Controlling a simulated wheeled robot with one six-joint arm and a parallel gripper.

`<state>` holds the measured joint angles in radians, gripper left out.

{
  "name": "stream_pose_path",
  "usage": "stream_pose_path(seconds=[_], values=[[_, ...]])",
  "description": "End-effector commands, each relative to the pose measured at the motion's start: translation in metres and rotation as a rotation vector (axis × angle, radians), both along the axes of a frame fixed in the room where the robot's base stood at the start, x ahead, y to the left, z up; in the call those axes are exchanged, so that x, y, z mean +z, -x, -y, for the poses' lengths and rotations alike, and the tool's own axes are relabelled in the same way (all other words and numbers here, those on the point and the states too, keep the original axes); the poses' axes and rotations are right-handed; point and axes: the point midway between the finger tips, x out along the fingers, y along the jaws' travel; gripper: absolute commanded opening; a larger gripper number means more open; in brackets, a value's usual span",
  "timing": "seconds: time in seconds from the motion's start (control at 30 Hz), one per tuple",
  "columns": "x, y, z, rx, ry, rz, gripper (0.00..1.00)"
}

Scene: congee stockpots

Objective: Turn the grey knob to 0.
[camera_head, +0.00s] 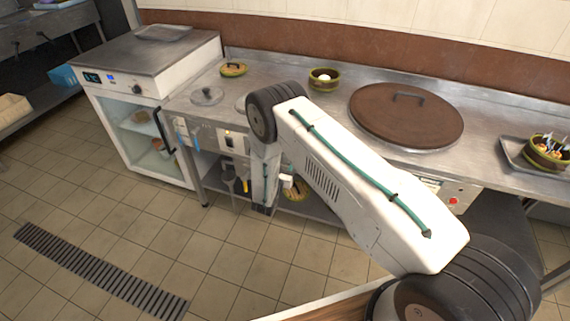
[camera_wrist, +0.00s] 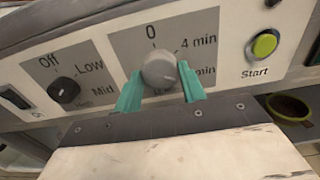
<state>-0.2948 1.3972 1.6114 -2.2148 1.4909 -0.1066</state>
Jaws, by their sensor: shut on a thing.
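The grey knob (camera_wrist: 159,68) is in the middle of the wrist view, on a dark grey dial plate (camera_wrist: 125,45) on a pale panel. A 0 is printed above it, 4 min at its upper right and another min mark at its lower right. A mark below it is mostly hidden. My gripper (camera_wrist: 160,82) has one teal finger on each side of the knob and is shut on it. I cannot make out which mark the knob points to. In the head view my arm covers the knob.
A black knob (camera_wrist: 65,91) with Off, Low and Mid marks is on the left. A green Start button (camera_wrist: 264,44) is on the right. On the counter stand a large brown lid (camera_head: 406,112) and a bowl (camera_head: 324,79). A white cabinet (camera_head: 140,120) adjoins on the left.

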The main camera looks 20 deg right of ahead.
Motion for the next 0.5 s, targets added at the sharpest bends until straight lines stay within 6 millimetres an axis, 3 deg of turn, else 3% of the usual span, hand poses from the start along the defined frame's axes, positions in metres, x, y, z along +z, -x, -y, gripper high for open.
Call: stream_pose_path(seconds=[0.5], values=[[-0.0003,0.001,0.001,-0.002,0.169,-0.124,0.18]])
